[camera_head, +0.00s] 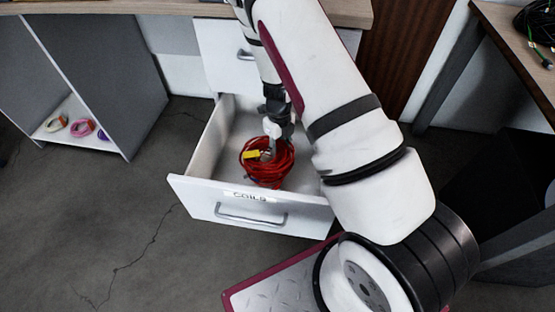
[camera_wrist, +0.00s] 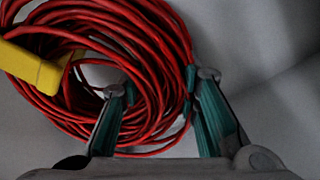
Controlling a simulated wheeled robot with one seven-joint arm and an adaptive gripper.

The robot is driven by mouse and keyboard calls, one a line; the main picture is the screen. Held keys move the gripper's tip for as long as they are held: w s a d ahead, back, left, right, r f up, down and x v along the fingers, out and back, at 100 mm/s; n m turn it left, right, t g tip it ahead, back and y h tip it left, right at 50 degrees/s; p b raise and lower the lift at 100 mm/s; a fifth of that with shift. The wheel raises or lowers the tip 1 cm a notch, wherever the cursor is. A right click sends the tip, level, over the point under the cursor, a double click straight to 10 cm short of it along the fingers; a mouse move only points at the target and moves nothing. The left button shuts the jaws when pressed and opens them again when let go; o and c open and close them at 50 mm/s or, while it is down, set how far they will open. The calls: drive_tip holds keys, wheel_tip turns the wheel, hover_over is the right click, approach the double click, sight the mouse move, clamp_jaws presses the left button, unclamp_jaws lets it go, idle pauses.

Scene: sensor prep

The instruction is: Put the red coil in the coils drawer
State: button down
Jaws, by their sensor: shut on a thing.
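The red coil (camera_head: 268,170) is a bundle of red cable with a yellow tag (camera_head: 250,155). In the head view it is inside the open white drawer (camera_head: 251,213) labelled "COILS". My gripper (camera_head: 270,140) reaches down into the drawer from above. In the wrist view the coil (camera_wrist: 95,60) fills the upper left, and my gripper (camera_wrist: 165,100) has its two teal-padded fingers on either side of the coil's right strands, shut on them. I cannot tell whether the coil touches the drawer floor.
A shelf at the left (camera_head: 75,135) holds small coloured rings. The desk top (camera_head: 180,8) lies above the drawer. Another desk (camera_head: 520,45) at the right holds a black cable (camera_head: 538,22). The floor left of the drawer is clear.

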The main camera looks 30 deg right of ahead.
wheel_tip(320, 180, down, 5)
drive_tip(key=shift+f+b, duration=0.2)
drive_tip(key=shift+b, duration=0.9)
drive_tip(key=shift+r, duration=0.1)
drive_tip(key=c, duration=1.2)
unclamp_jaws()
